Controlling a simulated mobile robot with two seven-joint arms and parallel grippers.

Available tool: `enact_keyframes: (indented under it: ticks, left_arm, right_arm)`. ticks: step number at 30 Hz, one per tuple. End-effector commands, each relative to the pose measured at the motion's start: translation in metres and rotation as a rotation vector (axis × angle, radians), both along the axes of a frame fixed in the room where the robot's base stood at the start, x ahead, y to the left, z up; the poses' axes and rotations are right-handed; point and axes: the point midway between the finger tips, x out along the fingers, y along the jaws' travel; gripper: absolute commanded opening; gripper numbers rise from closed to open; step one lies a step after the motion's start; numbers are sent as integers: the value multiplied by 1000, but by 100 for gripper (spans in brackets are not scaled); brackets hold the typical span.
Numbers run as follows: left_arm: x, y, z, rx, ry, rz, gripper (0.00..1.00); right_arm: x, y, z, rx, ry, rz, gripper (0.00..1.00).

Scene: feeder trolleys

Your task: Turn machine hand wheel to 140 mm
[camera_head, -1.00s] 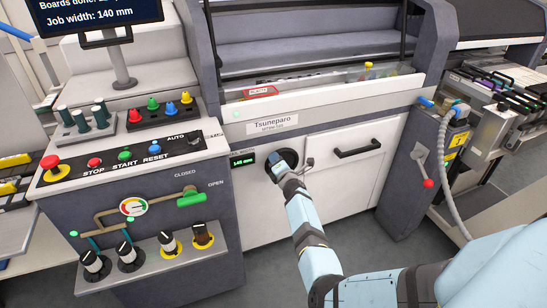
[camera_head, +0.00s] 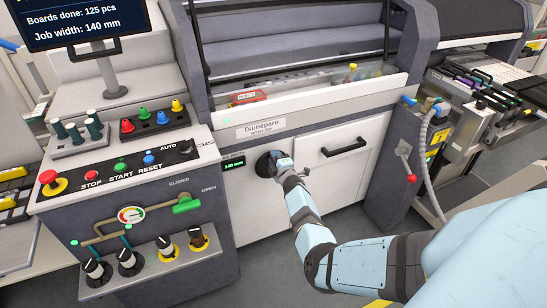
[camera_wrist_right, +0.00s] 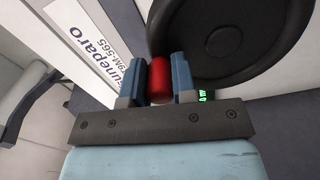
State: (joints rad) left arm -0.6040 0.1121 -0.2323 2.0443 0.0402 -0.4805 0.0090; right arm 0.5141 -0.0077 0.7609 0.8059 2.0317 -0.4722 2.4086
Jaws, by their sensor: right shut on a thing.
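The black hand wheel (camera_head: 264,165) is on the white front panel of the machine, and it also shows large in the right wrist view (camera_wrist_right: 225,35). Its red knob (camera_wrist_right: 159,78) sits between the two blue fingers of my right gripper (camera_wrist_right: 159,82), which is shut on it. In the head view my right gripper (camera_head: 282,163) covers the right part of the wheel. The small display (camera_head: 233,163) left of the wheel appears to read 140 mm in green. The monitor (camera_head: 85,22) shows "Job width: 140 mm". My left gripper is not in view.
The control panel (camera_head: 125,165) with buttons and knobs stands left of the wheel. A black door handle (camera_head: 343,147) is to its right, and a lever with a red ball (camera_head: 411,178) is further right. A grey hose (camera_head: 428,165) hangs beside the right machine.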

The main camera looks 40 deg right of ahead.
Motion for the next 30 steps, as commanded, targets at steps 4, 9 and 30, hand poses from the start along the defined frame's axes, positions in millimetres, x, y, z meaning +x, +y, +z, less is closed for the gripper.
enact_keyframes:
  ticks: [4, 9, 30]
  left_arm:
    - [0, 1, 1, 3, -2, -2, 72]
    - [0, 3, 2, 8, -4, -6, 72]
    - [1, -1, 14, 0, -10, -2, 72]
  right_arm:
    - [1, -2, 2, 12, -6, 0, 0]
    - [1, -2, 2, 15, -7, 0, 0]
    - [-8, 1, 3, 15, -3, -1, 51]
